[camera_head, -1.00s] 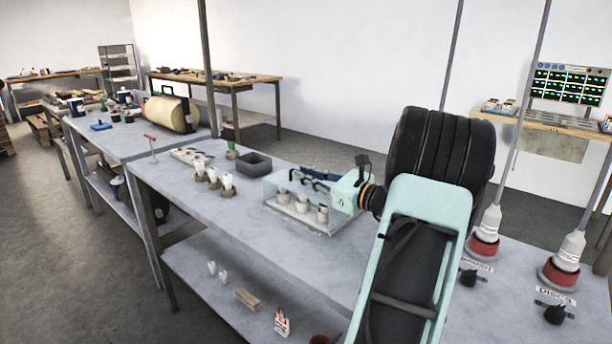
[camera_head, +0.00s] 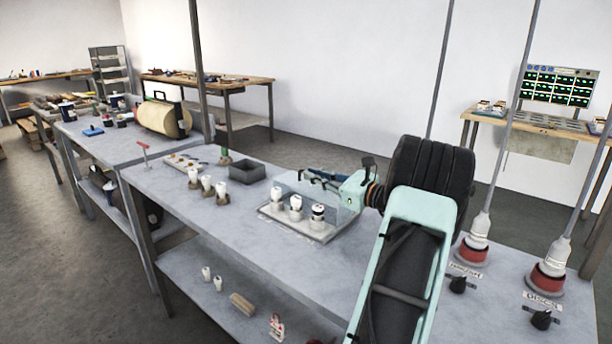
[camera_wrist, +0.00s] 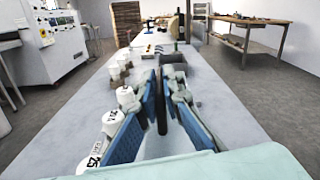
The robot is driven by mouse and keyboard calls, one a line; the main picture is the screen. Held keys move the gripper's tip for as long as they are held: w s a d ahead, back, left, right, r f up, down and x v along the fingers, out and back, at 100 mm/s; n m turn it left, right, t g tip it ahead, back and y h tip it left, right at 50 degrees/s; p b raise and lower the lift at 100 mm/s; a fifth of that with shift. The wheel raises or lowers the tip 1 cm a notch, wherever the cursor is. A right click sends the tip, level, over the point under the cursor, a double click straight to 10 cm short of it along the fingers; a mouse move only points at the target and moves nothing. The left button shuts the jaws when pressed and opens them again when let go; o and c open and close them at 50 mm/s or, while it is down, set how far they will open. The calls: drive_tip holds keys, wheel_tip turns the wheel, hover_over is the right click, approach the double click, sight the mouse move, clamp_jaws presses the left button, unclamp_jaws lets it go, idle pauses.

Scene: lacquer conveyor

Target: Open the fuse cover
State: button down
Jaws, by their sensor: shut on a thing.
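The fuse cover (camera_head: 346,216) is a clear box, tilted up and back behind a row of three white fuses (camera_head: 296,208) on a pale base plate (camera_head: 312,236). The fuses stand uncovered at the front. My gripper (camera_head: 312,178) is behind the fuses at the cover's raised edge. In the wrist view, my gripper's blue-padded fingers (camera_wrist: 163,82) are shut around a dark upright bar (camera_wrist: 162,108), which looks like the cover's handle. The fuses (camera_wrist: 113,122) show at the left there, beside the left finger. The clear panel is hard to see in that view.
Three more white fuses in brown holders (camera_head: 207,184) stand left of the base, with a dark grey open box (camera_head: 247,172) behind. Red-based machines (camera_head: 546,280) stand at the right. The grey worktop (camera_head: 250,215) is clear in front of the base.

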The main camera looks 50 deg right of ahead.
drive_tip(key=shift+d, duration=0.25)
drive_tip(key=c, duration=2.1)
unclamp_jaws()
drive_tip(key=s, duration=0.7)
drive_tip(key=shift+s+d, duration=0.25)
drive_tip(key=shift+d, duration=0.05)
